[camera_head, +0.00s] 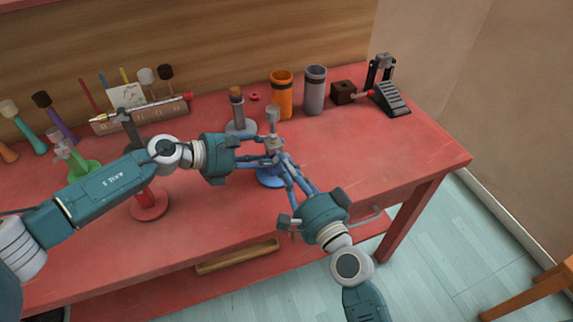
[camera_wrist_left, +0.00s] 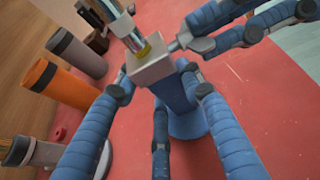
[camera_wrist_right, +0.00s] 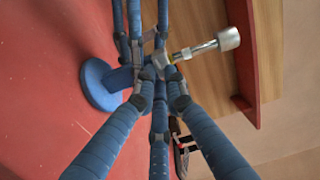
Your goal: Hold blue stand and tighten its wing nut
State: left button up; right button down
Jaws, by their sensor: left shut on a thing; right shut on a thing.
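The blue stand stands upright on the red table, with its round blue base (camera_head: 269,179) showing below the grippers. A pale block and metal rod (camera_head: 272,117) top its blue post (camera_wrist_left: 172,93). My left gripper (camera_head: 268,157) is shut on the post from the left, just below the block (camera_wrist_left: 150,65). My right gripper (camera_head: 279,160) comes from the front right and is shut on the small grey wing nut (camera_wrist_left: 181,42) at the block's side. In the right wrist view the blue base (camera_wrist_right: 98,84) shows, but my right fingertips (camera_wrist_right: 160,76) mostly hide the nut.
A grey stand (camera_head: 240,127), an orange cup (camera_head: 281,94) and a grey cup (camera_head: 315,90) stand behind. A red stand (camera_head: 149,203) and a green stand (camera_head: 84,167) are near my left arm. A black pedal (camera_head: 390,98) is at right. The table's right part is clear.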

pick_arm(q)
jog(key=shift+a+f, duration=0.15)
jog(key=shift+f, duration=0.15)
pick_arm(e)
jog(key=shift+a+m, duration=0.1)
jog(key=shift+m, duration=0.3)
jog(key=c, duration=1.8)
grip_release()
pick_arm(q)
jog(key=shift+s, duration=0.1)
pick_arm(e)
jog(key=v, duration=1.2)
jog(key=shift+s, duration=0.1)
